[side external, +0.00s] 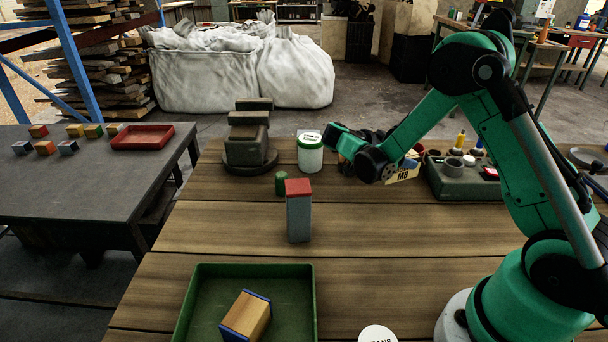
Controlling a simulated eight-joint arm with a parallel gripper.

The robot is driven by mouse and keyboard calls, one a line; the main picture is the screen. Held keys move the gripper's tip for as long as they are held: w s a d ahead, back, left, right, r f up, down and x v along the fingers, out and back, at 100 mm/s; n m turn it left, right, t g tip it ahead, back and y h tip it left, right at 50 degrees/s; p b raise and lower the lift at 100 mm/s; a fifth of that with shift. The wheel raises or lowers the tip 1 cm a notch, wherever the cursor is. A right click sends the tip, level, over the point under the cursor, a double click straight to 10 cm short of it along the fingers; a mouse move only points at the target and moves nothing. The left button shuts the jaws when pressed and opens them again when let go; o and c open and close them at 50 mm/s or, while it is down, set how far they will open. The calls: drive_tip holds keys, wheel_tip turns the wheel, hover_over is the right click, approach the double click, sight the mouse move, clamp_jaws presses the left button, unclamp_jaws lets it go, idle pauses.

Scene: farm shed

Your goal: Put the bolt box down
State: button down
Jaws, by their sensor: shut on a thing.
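The bolt box (403,175), with a pale yellow label marked M8, is at the back right of the plank table. My wrist hides much of it. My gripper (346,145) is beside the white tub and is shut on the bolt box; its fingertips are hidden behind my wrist. I cannot tell whether the box touches the table.
A white tub (310,156), a small green cylinder (281,183) and a grey block with a red top (299,218) stand nearby. A green tray (190,310) holds a wooden block. A green holder (450,186) stands right.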

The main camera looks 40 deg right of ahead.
drive_tip(key=shift+f, duration=1.85)
unclamp_jaws()
drive_tip(key=shift+f, duration=0.15)
drive_tip(key=shift+a+r, duration=0.1)
drive_tip(key=shift+r, duration=0.1)
drive_tip(key=v, duration=1.2)
drive_tip(key=shift+f, duration=0.1)
